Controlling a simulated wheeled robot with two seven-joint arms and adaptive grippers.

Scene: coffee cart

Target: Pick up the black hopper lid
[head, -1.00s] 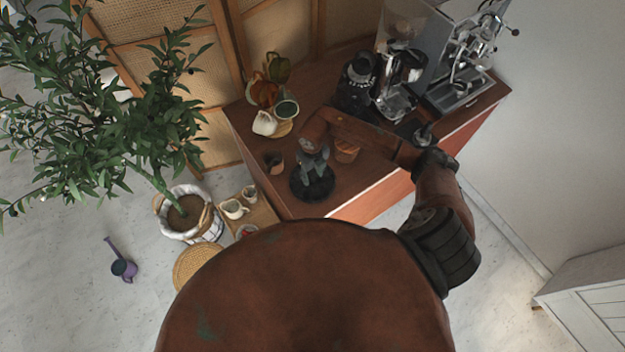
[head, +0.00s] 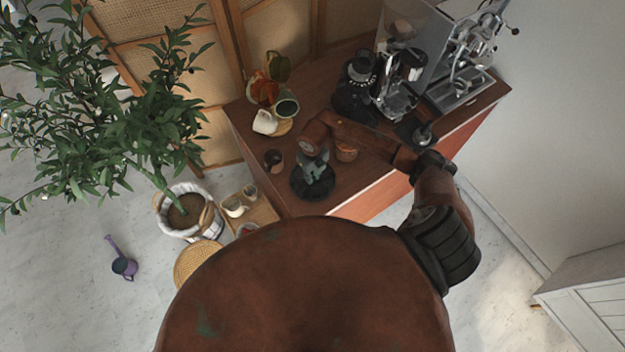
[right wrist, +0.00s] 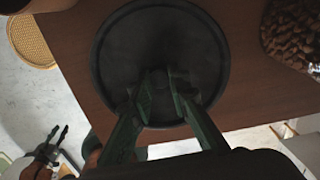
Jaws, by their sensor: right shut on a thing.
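The black hopper lid (head: 300,192) is a round dark disc with a raised rim at the near end of the brown cart top. It fills the upper middle of the right wrist view (right wrist: 118,55). My right gripper (head: 315,172) points down over it, with its fingers (right wrist: 162,88) shut on the small knob at its centre. I cannot tell whether the lid touches the cart top or is just above it. My left gripper (right wrist: 56,134) shows small at the lower left of the right wrist view, fingers apart and empty. It is not in the head view.
A potted tree (head: 185,210) stands left.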

